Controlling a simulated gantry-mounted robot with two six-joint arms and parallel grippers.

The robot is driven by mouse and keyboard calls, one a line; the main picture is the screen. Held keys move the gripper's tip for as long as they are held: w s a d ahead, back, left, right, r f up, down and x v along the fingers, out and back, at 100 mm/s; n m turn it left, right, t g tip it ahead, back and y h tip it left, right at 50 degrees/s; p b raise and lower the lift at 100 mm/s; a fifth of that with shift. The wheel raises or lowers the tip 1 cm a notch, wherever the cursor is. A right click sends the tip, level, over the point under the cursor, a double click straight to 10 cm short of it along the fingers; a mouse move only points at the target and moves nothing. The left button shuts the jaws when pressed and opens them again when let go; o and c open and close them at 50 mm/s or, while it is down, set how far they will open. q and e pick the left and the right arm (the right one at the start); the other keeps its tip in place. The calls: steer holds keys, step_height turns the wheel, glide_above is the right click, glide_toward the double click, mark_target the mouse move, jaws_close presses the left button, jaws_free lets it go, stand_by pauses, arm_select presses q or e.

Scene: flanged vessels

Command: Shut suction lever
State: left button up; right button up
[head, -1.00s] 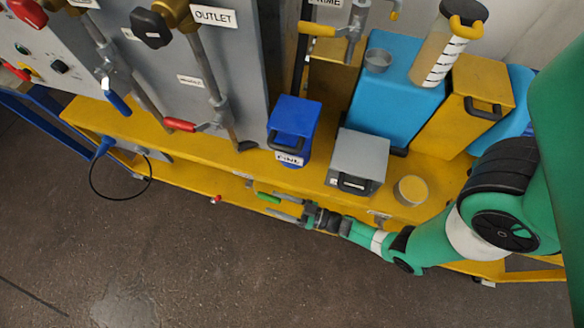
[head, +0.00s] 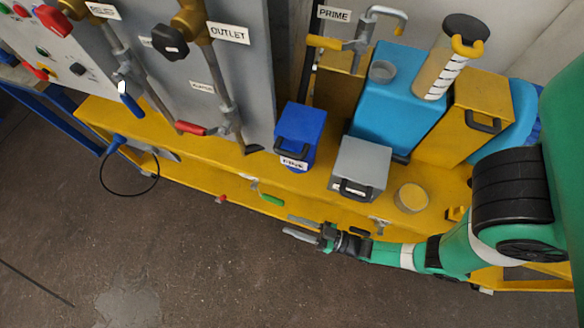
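A short lever with a green grip (head: 272,200) sits low at the front edge of the yellow frame. Its label is not readable, so I cannot tell for sure that it is the suction lever. My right gripper (head: 287,225) is just below and right of the green grip, apart from it. Its two fingers point left with a gap between them and nothing in it. A red-handled lever (head: 190,128) and a blue-handled lever (head: 131,104) are on the grey panel's pipework. My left gripper is not in view.
A blue container (head: 298,130), a grey box (head: 358,165) and a round yellow-topped pot (head: 411,197) stand on the yellow platform (head: 215,148) behind my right arm. A small red part (head: 221,199) shows on the lower frame edge.

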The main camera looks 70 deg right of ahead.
steer(key=a+n+y, duration=0.2)
steer(key=s+a+n+y, duration=0.1)
steer(key=a+y, duration=0.1)
steer(key=a, duration=0.1)
steer(key=a+n+y, duration=0.2)
steer(key=shift+s+a+r+n+g+y, duration=0.2)
steer(key=shift+n+g+y, duration=0.1)
steer(key=shift+g+y, duration=0.1)
jaws_close()
steer(key=d+f+n+g+h+b, duration=0.2)
steer(key=d+f+h+b, duration=0.1)
steer(key=d+f, duration=0.5)
steer(key=d+f+m+h, duration=0.2)
steer(key=d+m+h, duration=0.1)
steer(key=d+h, duration=0.2)
steer(key=shift+s+d+m+b, duration=0.3)
steer(key=shift+d+m, duration=0.1)
steer(key=shift+d, duration=0.8)
